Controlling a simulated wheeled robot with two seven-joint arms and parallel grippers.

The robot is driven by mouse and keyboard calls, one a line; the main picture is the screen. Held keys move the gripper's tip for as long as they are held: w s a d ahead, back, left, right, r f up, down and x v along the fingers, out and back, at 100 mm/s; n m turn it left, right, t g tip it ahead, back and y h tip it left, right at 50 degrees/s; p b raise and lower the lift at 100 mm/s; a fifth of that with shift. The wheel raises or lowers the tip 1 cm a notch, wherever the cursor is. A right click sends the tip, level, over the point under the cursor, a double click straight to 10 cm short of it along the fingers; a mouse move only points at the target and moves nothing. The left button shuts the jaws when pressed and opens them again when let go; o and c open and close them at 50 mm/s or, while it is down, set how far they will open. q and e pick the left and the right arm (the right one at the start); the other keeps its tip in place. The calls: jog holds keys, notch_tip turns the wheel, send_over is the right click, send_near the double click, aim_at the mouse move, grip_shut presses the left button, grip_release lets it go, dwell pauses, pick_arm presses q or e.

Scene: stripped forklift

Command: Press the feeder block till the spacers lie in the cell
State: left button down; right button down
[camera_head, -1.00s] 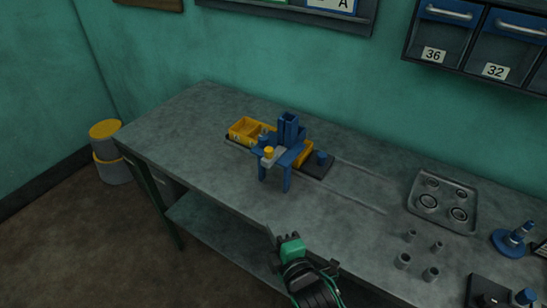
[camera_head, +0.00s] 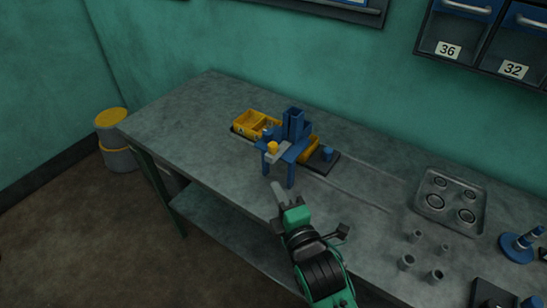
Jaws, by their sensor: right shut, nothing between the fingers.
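No spacers can be made out in the cells at this size. My right gripper (camera_head: 277,188) is shut and empty, pointing up toward the feeder from in front, below the knob and apart from it. My left gripper is out of view.
The grey bench (camera_head: 190,110) has free room left of the feeder. Long grooves run right from it. A metal tray with rings (camera_head: 450,203), several grey cylinders (camera_head: 416,237) and a blue stand (camera_head: 517,247) are at the right. Yellow-lidded bucket (camera_head: 112,120) stands on the floor.

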aim_at(270, 150)
jog(key=shift+w+a+p, duration=0.2)
jog(key=shift+w+p, duration=0.55)
jog(key=shift+w, duration=1.85)
jog(key=shift+w+a+p, duration=0.15)
jog(key=shift+w+p, duration=0.6)
jog(key=shift+w, duration=1.8)
jog(key=shift+w+d, duration=0.2)
jog(key=shift+w, duration=0.05)
jog(key=w+d, duration=0.1)
jog(key=w, duration=0.1)
jog(key=w+d+p, duration=0.1)
jog(key=w+d, duration=0.1)
jog(key=shift+a+r, duration=0.1)
jog(key=shift+s, duration=0.1)
